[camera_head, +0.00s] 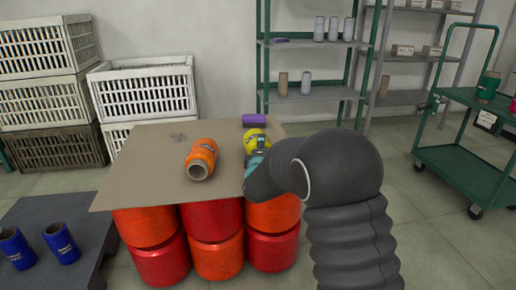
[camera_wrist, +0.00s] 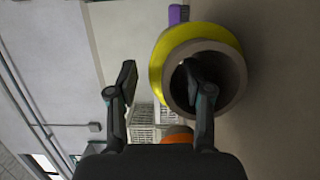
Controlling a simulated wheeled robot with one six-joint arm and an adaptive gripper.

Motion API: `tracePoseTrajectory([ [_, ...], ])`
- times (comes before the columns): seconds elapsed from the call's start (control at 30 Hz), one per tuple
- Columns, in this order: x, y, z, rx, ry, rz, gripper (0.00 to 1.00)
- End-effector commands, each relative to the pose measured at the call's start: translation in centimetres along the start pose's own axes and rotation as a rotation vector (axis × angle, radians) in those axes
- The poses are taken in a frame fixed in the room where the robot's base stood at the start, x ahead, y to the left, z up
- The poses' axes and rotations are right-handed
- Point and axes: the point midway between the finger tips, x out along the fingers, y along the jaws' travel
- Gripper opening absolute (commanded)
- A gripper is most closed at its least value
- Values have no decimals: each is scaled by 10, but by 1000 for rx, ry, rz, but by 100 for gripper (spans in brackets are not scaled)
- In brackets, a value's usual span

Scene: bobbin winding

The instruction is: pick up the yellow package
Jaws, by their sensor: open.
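The yellow package (camera_head: 254,134) is a bobbin with yellow winding, lying on the cardboard sheet (camera_head: 140,160) near its right edge. In the wrist view, the yellow package (camera_wrist: 200,33) shows its hollow brown tube end towards me. My gripper (camera_head: 258,150) is at its near side and hides part of it in the head view. In the wrist view, my gripper (camera_wrist: 160,78) is open. One finger lies over the tube opening and the other is outside, left of the bobbin. I cannot tell whether the finger is inside the tube.
An orange bobbin (camera_head: 201,158) lies left of the yellow one, and a purple bobbin (camera_head: 255,120) is behind it. Red and orange drums (camera_head: 215,258) support the cardboard. White crates (camera_head: 145,90), a green shelf (camera_head: 310,95) and a green cart (camera_head: 462,165) stand around.

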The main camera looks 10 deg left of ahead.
Motion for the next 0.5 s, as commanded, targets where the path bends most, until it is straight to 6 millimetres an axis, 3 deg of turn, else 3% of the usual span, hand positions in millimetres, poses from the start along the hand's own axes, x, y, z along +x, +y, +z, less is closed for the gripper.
tracePoseTrajectory([
  [0.13, 13, 1, 1, 0, -1, 1, 50],
  [0.37, 14, 1, 1, 0, -1, 1, 50],
  [0.4, 14, 1, 1, 0, -1, 1, 48],
  [0.5, 14, 1, 1, 0, -1, 1, 23],
])
